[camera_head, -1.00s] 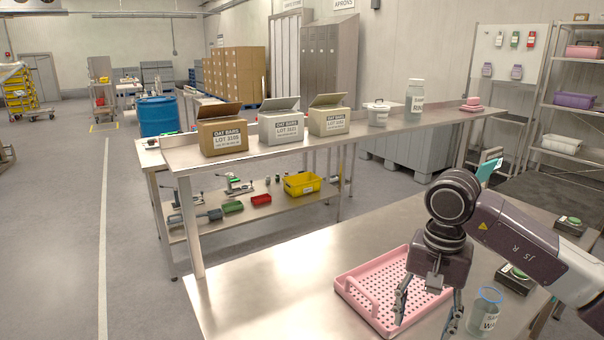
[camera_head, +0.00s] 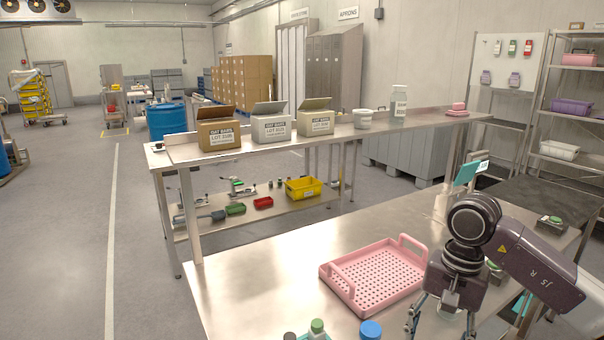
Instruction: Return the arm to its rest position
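My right arm comes in from the right over the near steel table. Its gripper (camera_head: 438,322) points down beside the near right side of the pink perforated tray (camera_head: 325,273). The fingers are spread, and I see nothing held between them. The fingertips are close to the lower picture edge. The tray lies empty on the table with its handles up. My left arm and gripper are out of view.
A blue cap (camera_head: 370,329) and a green-capped bottle (camera_head: 317,327) show at the bottom edge. A teal sign (camera_head: 467,173) stands behind my arm. The back bench (camera_head: 360,137) carries open cartons (camera_head: 219,134) and jars. The table's left part is clear.

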